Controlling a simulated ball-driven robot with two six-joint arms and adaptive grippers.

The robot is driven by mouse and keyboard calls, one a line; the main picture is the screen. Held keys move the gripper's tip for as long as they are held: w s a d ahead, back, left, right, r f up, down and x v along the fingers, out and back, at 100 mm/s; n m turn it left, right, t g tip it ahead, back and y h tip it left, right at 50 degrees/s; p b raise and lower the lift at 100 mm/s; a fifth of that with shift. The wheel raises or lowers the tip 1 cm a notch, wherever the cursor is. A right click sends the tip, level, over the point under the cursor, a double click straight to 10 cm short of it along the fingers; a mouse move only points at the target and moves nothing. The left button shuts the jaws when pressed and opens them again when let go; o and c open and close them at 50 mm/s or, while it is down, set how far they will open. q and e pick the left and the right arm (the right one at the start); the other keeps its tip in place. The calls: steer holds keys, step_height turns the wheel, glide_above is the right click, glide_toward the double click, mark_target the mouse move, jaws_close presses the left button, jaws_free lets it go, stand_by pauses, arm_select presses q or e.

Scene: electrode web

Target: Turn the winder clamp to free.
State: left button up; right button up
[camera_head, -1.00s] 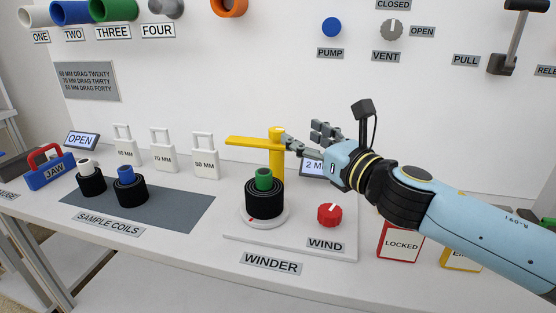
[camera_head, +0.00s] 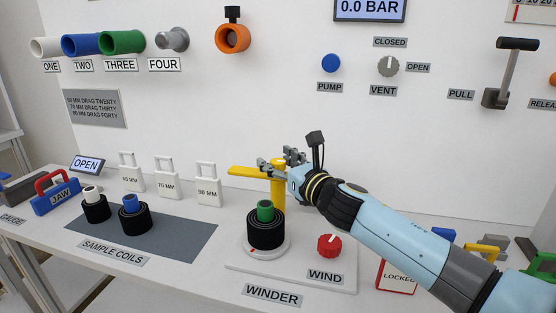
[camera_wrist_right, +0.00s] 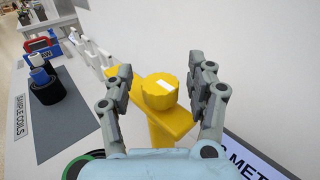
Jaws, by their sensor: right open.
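The winder clamp is a yellow post with a flat arm (camera_head: 245,172) that points left over the winder, and a round yellow knob with a white mark (camera_wrist_right: 158,92) on top. My right gripper (camera_head: 278,160) is open at the top of the post. In the right wrist view its two fingers (camera_wrist_right: 162,98) stand on either side of the knob, with a gap visible at least on the right. The winder (camera_head: 266,238) holds a black coil on a green core (camera_head: 265,211) below the arm. My left gripper is not in view.
A red wind knob (camera_head: 329,245) sits right of the coil. Sample coils (camera_head: 131,217) stand on a grey mat at left, with white tags (camera_head: 208,184) behind them. The white back wall is close behind the clamp.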

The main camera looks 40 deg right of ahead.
jaws_close()
stand_by(0.3)
steer(key=shift+w+f, duration=0.1)
steer(key=shift+f, duration=0.05)
stand_by(0.3)
